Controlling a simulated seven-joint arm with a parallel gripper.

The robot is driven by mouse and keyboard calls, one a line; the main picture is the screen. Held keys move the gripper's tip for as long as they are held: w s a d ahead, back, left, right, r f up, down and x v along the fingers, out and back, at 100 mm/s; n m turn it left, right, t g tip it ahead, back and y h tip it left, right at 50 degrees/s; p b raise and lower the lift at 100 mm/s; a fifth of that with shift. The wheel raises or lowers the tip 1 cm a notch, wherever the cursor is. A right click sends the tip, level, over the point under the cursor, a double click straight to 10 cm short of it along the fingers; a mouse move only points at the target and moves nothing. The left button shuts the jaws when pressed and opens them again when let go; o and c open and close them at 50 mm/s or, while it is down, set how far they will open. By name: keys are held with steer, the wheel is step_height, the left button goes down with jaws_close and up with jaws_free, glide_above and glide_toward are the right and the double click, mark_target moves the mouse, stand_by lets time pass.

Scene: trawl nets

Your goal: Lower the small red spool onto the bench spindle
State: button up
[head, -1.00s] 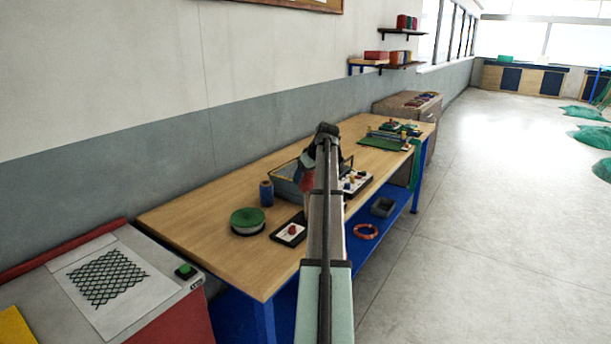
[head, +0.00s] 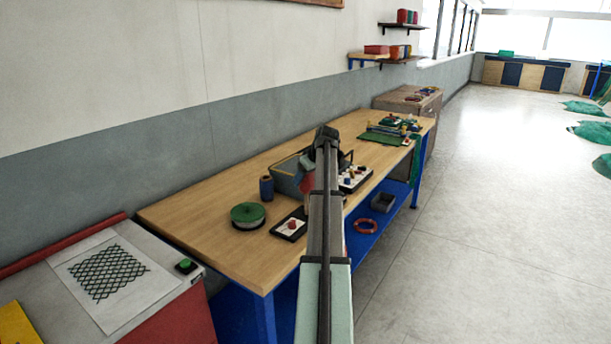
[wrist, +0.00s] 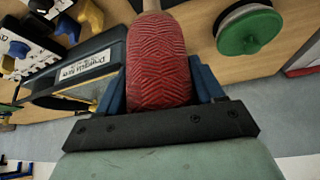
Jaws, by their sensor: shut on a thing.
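The red spool (wrist: 160,65), wound with red twine, fills the middle of the wrist view. My gripper (wrist: 162,85) is shut on it, with a blue finger on each side. A pale wooden end (wrist: 151,4) shows beyond the spool at the top edge; I cannot tell whether it is the spool's core or the bench spindle. In the head view a bit of the red spool (head: 307,183) shows left of my arm, above the bench (head: 208,235). My arm hides most of the gripper there. I cannot make out the spindle for certain or any contact with it.
A green-topped round reel (head: 248,215) and a blue spool (head: 266,188) stand left of the gripper. A small board with a red piece (head: 292,224) lies near the front edge. A grey labelled box (head: 285,183) stands behind. The bench's left end is clear.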

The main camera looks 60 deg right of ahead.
mark_target(306, 197)
steer(key=shift+f, duration=0.65)
steer(key=shift+f, duration=0.7)
steer(key=shift+f, duration=0.7)
steer(key=shift+f, duration=0.7)
steer(key=shift+f, duration=0.7)
steer(key=shift+f, duration=0.3)
steer(key=shift+f, duration=0.7)
